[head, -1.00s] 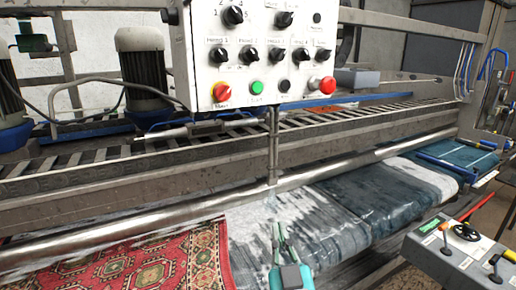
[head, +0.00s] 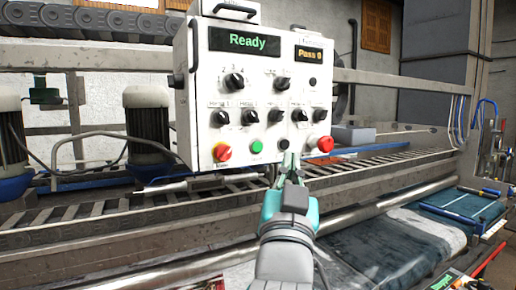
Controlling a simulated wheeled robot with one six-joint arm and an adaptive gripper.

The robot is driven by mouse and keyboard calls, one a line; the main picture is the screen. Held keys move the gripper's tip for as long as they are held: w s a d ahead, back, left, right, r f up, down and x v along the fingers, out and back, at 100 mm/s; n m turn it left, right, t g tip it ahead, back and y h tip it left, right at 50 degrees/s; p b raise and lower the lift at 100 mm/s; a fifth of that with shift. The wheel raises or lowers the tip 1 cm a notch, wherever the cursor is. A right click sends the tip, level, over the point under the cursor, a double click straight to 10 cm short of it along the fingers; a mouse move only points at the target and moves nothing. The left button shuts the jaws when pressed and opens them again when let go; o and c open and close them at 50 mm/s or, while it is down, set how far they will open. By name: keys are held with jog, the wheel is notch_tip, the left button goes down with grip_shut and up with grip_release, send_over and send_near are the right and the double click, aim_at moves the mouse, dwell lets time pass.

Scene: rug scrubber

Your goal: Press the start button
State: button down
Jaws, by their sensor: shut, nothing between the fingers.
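The white control box (head: 200,100) hangs in the middle of the head view, with a display reading "Ready" (head: 248,41) and a smaller one reading "Pass 0" (head: 308,53). Along its bottom row are a red and yellow knob (head: 222,153), a green button (head: 256,146), a black button (head: 283,144) and a red mushroom button (head: 323,144). The green button's label is too small to read. My gripper (head: 290,160) is shut and empty. Its tips appear just below the black button, to the right of and slightly below the green button. I cannot tell whether they touch the box.
Several black knobs (head: 233,82) cover the box above the buttons. A metal roller (head: 345,207) and slatted rail (head: 80,213) run across below. Motors (head: 147,115) stand at left. A second panel (head: 470,283) shows at the lower right.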

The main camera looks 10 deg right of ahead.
aim_at(257, 147)
jog(key=shift+s+r, duration=0.15)
jog(key=shift+r, duration=0.3)
jog(key=shift+w+a, duration=0.35)
jog(key=shift+w, duration=1.1)
jog(key=shift+w+a, duration=0.4)
jog(key=shift+w, duration=1)
jog(key=shift+w+a, duration=0.35)
jog(key=shift+w, duration=1.1)
jog(key=shift+w, duration=0.1)
jog(key=shift+w+a, duration=0.1)
jog(key=shift+w, duration=0.2)
